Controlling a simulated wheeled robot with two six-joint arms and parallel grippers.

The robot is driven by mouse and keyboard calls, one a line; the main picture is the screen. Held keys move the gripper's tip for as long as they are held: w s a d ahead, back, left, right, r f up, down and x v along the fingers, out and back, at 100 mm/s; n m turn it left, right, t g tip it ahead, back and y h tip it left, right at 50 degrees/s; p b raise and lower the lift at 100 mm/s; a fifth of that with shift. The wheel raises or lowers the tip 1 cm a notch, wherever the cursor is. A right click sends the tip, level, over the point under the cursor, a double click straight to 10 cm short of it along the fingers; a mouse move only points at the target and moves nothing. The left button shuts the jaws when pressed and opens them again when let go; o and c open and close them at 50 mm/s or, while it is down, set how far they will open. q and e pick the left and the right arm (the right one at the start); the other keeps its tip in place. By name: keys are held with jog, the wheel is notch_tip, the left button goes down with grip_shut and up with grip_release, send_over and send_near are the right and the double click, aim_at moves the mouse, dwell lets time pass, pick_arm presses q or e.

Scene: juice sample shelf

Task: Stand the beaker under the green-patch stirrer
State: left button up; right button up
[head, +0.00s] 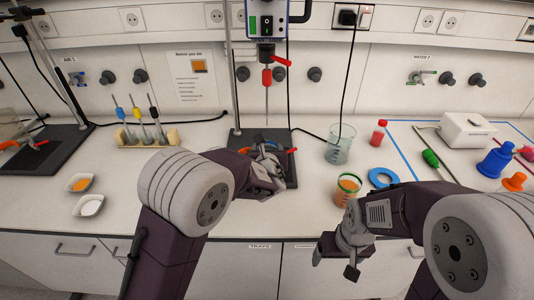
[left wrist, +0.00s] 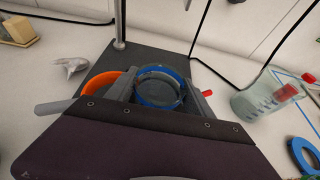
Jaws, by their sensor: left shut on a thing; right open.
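The green-patch stirrer (head: 266,22) hangs on its stand at the back middle, a green patch on its control box. Its shaft (head: 267,100) points down over a dark base plate (head: 285,136). My left gripper (head: 267,160) is over that plate, below the shaft. It is shut on a blue-rimmed beaker (left wrist: 160,88), seen from above in the left wrist view. The gripper hides most of the beaker in the head view, so I cannot tell whether it touches the plate. My right gripper (head: 336,262) is open and empty near the counter's front edge.
An orange curved piece (left wrist: 100,84) lies close beside the held beaker. A clear beaker (head: 339,146) and an orange-filled cup with a green band (head: 347,190) stand to the right, by a blue ring (head: 383,177).

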pick_arm(q)
jog(key=shift+w, duration=0.25)
jog(key=shift+f+b, duration=0.25)
jog(key=shift+b, duration=0.25)
dwell(0.3)
jog(key=o, duration=1.8)
jog(key=shift+s, duration=0.1)
jog(key=shift+s+r, duration=0.15)
jog(key=shift+s, duration=0.2)
jog(key=v, duration=0.8)
jog(key=shift+s+r, duration=0.1)
